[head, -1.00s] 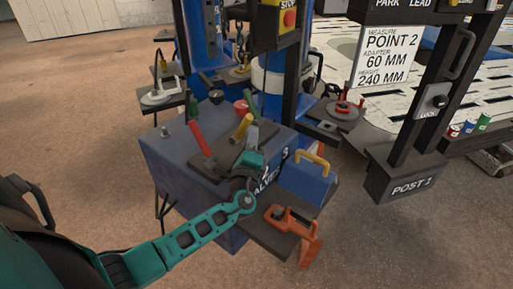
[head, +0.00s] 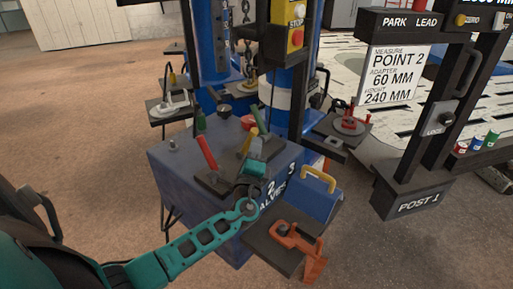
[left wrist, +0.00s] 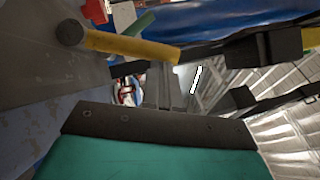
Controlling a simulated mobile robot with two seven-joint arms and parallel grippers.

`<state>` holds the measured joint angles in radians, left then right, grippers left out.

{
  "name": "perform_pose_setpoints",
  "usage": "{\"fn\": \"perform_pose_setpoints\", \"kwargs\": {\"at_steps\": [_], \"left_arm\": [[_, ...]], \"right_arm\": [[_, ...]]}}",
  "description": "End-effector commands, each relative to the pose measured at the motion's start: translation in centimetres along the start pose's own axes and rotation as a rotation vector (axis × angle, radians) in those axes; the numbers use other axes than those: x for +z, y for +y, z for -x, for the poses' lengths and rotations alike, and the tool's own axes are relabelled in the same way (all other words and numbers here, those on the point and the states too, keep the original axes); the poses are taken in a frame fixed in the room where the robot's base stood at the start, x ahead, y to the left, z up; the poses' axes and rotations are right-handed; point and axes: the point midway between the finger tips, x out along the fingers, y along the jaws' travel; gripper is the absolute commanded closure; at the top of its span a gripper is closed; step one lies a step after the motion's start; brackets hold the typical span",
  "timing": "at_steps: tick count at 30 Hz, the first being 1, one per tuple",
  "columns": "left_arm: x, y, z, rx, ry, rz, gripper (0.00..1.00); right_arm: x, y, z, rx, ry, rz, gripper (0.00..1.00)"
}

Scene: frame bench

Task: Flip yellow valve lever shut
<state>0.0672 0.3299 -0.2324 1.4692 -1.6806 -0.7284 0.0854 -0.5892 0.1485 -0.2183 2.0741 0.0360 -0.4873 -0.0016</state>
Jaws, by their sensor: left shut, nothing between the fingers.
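The yellow valve lever (head: 249,141) stands tilted on top of the dark blue valve box (head: 172,172), between the red lever and my left gripper. In the left wrist view the yellow lever (left wrist: 132,46) lies across the upper left, with a dark round end at its left. My left gripper (head: 260,146) is shut and empty, just to the right of the yellow lever. Its fingers (left wrist: 162,86) show dark below the lever in the left wrist view. I cannot tell whether they touch it. The lever's lower part is partly hidden by the gripper. My right gripper is not in view.
A red lever (head: 207,152) and a green lever (head: 201,120) stand close by on the box. Post 1 (head: 410,203) stands further right.

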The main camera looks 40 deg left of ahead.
Motion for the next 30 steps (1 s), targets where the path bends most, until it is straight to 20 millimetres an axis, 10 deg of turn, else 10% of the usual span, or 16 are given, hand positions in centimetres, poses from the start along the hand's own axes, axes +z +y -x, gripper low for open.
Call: {"fn": "perform_pose_setpoints", "kwargs": {"at_steps": [30], "left_arm": [[6.8, -0.1, -4.6, 0.435, -0.002, 0.654, 1.00]], "right_arm": [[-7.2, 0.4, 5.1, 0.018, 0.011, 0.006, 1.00]]}}
